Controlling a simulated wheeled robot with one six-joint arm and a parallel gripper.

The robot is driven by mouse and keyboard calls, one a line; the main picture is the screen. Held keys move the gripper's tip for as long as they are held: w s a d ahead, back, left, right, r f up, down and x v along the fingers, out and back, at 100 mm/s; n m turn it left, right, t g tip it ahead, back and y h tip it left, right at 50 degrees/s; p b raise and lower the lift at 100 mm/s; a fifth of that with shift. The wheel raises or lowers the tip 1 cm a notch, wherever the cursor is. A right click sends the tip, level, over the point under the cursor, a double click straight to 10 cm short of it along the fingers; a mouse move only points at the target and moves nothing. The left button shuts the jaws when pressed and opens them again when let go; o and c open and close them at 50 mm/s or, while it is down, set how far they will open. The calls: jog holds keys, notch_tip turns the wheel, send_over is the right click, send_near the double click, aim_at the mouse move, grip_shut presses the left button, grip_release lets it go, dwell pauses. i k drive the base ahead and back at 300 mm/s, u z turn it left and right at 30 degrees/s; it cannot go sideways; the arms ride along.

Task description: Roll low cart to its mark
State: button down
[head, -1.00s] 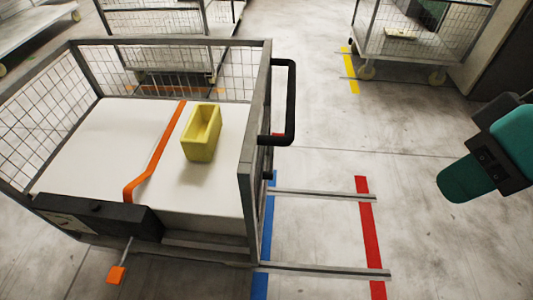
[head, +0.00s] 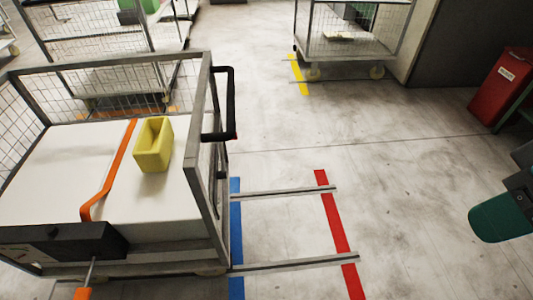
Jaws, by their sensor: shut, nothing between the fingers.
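A low grey-framed cart (head: 196,150) with wire-mesh sides stands at left, its front left part cut off by the picture edge. A white slab (head: 165,207) with an orange strap (head: 110,170) and a yellow open box (head: 153,145) lies on it. A black handle (head: 232,105) sticks out from its right end. A blue floor stripe (head: 236,240) runs beside that end, and a red stripe (head: 335,235) lies further right, apart from the cart. Teal and dark parts of my arm show at the right edge. My gripper's fingers are out of view.
Two grey floor rails (head: 285,191) (head: 295,262) run from the cart across the red stripe. More mesh carts stand at the back left and back centre (head: 345,48), the latter by a yellow stripe (head: 298,75). The middle floor is clear.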

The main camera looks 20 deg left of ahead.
aim_at(175, 219)
jog(key=z, duration=0.4)
jog(key=i, duration=1)
jog(key=u, duration=2.35)
jog(key=k, duration=1.1)
jog(key=z, duration=0.85)
jog(key=i, duration=1.15)
jog(key=u, duration=0.45)
